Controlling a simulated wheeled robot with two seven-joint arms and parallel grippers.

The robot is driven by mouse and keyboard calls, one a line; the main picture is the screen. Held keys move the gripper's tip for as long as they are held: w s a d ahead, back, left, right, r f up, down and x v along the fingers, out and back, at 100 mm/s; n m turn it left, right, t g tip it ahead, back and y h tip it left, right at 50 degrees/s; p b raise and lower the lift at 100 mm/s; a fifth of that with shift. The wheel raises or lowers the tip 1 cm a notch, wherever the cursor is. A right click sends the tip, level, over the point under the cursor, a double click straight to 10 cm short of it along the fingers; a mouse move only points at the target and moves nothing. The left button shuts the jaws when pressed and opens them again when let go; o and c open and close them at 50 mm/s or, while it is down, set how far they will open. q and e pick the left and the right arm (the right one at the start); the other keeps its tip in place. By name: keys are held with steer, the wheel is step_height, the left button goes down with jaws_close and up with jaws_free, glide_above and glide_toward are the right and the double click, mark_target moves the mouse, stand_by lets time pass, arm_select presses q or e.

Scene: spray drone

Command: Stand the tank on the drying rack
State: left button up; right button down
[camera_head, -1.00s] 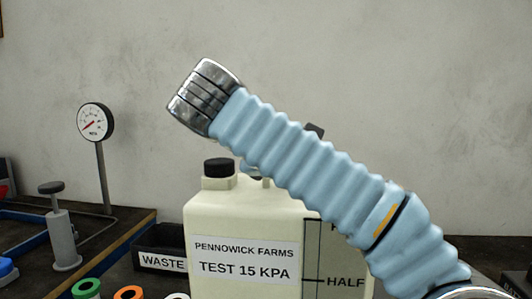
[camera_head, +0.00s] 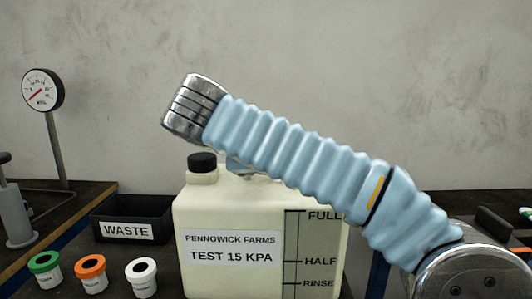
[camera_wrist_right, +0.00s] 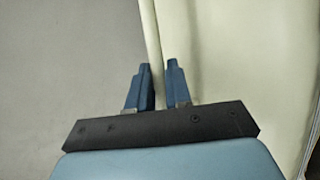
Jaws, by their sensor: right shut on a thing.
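The tank (camera_head: 232,218) is a cream jug with a black cap, labelled PENNOWICK FARMS TEST 15 KPA. It stands upright in the middle of the head view, with its bottom cut off by the frame. My right arm, in a light-blue sleeve, crosses above it. My right gripper shows just a blue bit under the sleeve at the tank's top. In the right wrist view my right gripper (camera_wrist_right: 159,88) is shut on a thin cream edge of the tank (camera_wrist_right: 235,55). My left gripper is out of view. I cannot make out the drying rack.
A black WASTE bin (camera_head: 165,215) stands behind the tank at left. Green (camera_head: 45,270), orange (camera_head: 91,273) and white (camera_head: 142,277) ringed cups stand in front of it. A pressure gauge (camera_head: 43,90) on a post is at far left. Dark items (camera_head: 495,224) lie at right.

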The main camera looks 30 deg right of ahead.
steer(key=c, duration=1.1)
jaws_free()
steer(key=shift+o, duration=0.2)
steer(key=p+v, duration=0.3)
steer(key=v, duration=0.9)
